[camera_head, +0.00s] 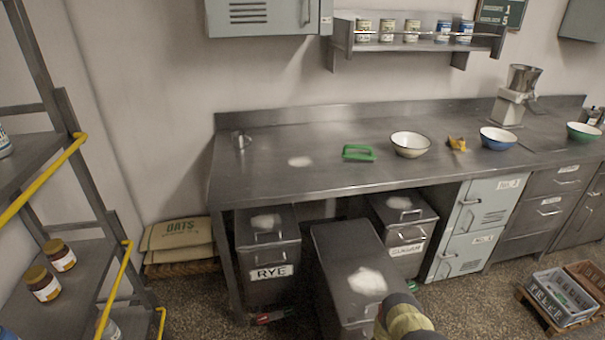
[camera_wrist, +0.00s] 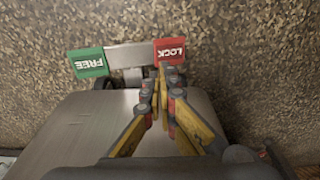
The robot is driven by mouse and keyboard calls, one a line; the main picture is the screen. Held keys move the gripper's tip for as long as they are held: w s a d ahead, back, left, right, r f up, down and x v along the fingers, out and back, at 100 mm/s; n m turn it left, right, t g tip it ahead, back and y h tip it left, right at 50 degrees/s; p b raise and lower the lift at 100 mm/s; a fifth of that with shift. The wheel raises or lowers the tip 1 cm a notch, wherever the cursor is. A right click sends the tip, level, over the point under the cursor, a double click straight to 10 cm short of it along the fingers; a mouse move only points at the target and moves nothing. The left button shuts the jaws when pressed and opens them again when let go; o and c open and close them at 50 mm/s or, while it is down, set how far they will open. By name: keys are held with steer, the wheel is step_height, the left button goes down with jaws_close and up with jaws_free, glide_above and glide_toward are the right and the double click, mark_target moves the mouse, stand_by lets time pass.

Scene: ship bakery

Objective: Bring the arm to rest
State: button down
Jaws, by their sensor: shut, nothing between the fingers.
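My gripper (camera_wrist: 167,75) shows in the wrist view with its yellow-and-black fingers drawn together and nothing between them. Its tips are at or just in front of a red LOCK tab (camera_wrist: 170,51); I cannot tell whether they touch it. A green FREE tab (camera_wrist: 87,63) sits to the left, on the other end of the same metal bar (camera_wrist: 128,56). In the head view, a yellowish and dark part of my arm (camera_head: 405,320) shows at the bottom edge, by the front of the middle bin (camera_head: 338,248). The gripper's fingers are hidden there.
The middle bin stands out from under the steel counter (camera_head: 265,168), between the RYE bin (camera_head: 257,290) and another labelled bin (camera_head: 415,232). A shelf rack (camera_head: 75,275) stands at left. A crate (camera_head: 556,300) stands on the floor at right. Bowls stand on the counter.

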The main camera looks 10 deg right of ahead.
steer(key=s+a+r+g, duration=0.1)
steer(key=s+r+g, duration=0.3)
steer(key=s, duration=0.8)
steer(key=w+a+r+m+g+p, duration=0.1)
steer(key=w+r, duration=0.1)
steer(key=r, duration=1.9)
steer(key=w+a+r+m, duration=0.1)
steer(key=w+r, duration=0.2)
steer(key=r, duration=1.9)
steer(key=s+a+r+t, duration=0.3)
steer(key=s+r, duration=0.1)
steer(key=r, duration=0.9)
steer(key=s+a+r+n+t+p, duration=0.1)
steer(key=s+a+r+t, duration=0.2)
steer(key=r, duration=1.1)
steer(key=s+a+r+t+p, duration=0.1)
steer(key=s+a+r+t, duration=0.2)
steer(key=r, duration=1)
steer(key=s+a, duration=0.2)
steer(key=shift+s+a+r+n, duration=0.15)
steer(key=shift+s+r+n, duration=0.15)
steer(key=shift+s+r, duration=0.1)
